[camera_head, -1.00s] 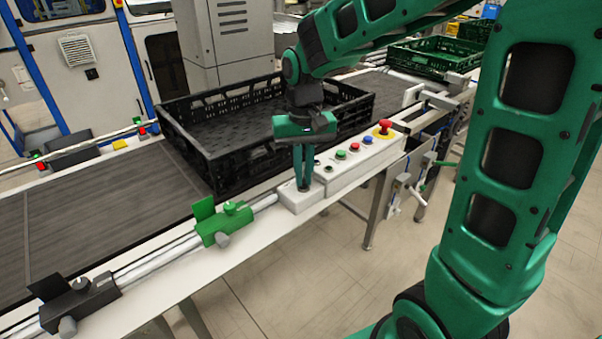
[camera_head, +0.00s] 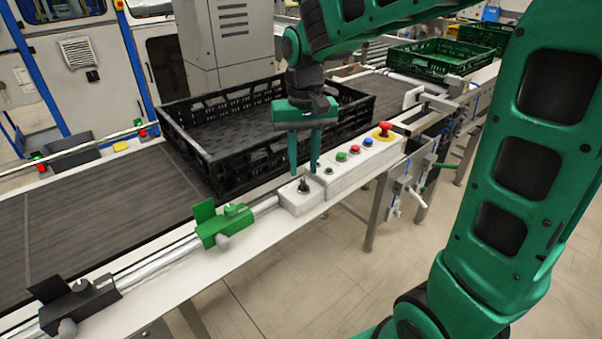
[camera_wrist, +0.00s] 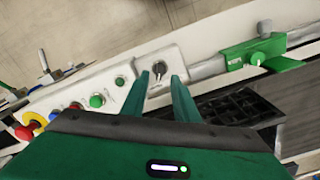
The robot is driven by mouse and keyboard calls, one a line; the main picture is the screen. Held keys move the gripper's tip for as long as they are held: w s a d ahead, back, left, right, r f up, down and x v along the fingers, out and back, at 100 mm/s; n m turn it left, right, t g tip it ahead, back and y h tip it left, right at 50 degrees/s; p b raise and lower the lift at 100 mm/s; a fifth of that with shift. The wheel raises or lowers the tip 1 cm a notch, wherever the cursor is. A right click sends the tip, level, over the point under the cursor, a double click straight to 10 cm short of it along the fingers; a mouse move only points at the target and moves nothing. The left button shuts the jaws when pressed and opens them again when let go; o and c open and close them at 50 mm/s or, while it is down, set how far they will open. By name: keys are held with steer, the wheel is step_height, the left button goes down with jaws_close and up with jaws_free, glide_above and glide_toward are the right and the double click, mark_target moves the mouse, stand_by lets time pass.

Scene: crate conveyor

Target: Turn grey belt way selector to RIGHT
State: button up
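The way selector is a small black rotary knob (camera_head: 304,187) on a white box (camera_head: 297,203) at the near edge of the grey belt (camera_head: 95,210). In the wrist view the knob (camera_wrist: 159,68) shows between and just beyond the two fingertips, with a pale pointer mark whose setting I cannot read. My gripper (camera_head: 304,172) points down over the box. Its green fingers are apart with nothing between them, and they also show spread in the wrist view (camera_wrist: 160,82). I cannot tell whether the fingertips are clear of the knob's height.
A button panel (camera_head: 335,178) with green, red and blue buttons and a red emergency stop (camera_head: 384,130) adjoins the box. A black crate (camera_head: 205,175) stands on the belt just behind. A green clamp (camera_head: 224,224) sits on the rail to the left.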

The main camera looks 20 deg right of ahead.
mark_target(303, 181)
step_height(303, 181, up, 7)
stand_by(0.3)
steer(key=shift+f, duration=0.1)
steer(key=s+d+f+m, duration=0.2)
steer(key=s+d+f, duration=0.2)
steer(key=s+d, duration=0.4)
steer(key=s+d+f+m, duration=0.2)
steer(key=s+d+f, duration=0.3)
steer(key=s, duration=1.1)
steer(key=d, duration=0.3)
steer(key=shift+d+f, duration=0.3)
steer(key=shift+w+f, duration=0.25)
steer(key=shift+w, duration=0.35)
